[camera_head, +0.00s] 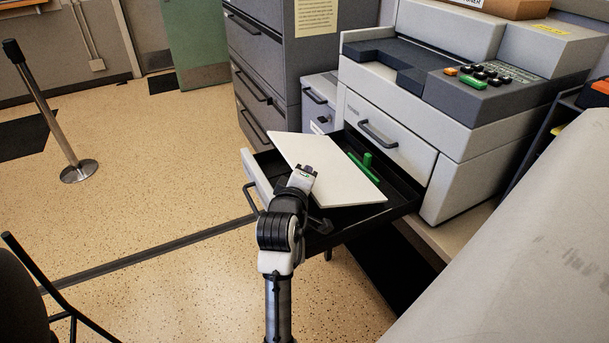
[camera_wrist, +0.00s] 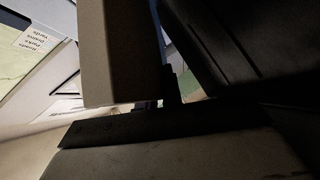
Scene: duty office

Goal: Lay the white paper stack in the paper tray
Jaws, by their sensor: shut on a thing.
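The white paper stack (camera_head: 335,176) is a flat white slab in the head view, tilted over the pulled-out paper tray. My gripper (camera_head: 302,176) is shut on its near left edge. The paper tray (camera_head: 399,201) is a black open drawer with a pale front and a dark handle, drawn out below the copier. Green guides (camera_head: 366,163) show inside it past the stack's right edge. The stack covers much of the tray, and I cannot tell whether it touches the floor of the tray. In the wrist view, the stack (camera_wrist: 108,50) appears as a shaded slab beside dark surfaces.
The copier (camera_head: 465,110) stands behind the tray, with a closed drawer above it. A grey filing cabinet (camera_head: 262,65) stands at the back left. A large pale surface (camera_head: 540,240) fills the lower right. A barrier post (camera_head: 50,110) stands on the open floor at left.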

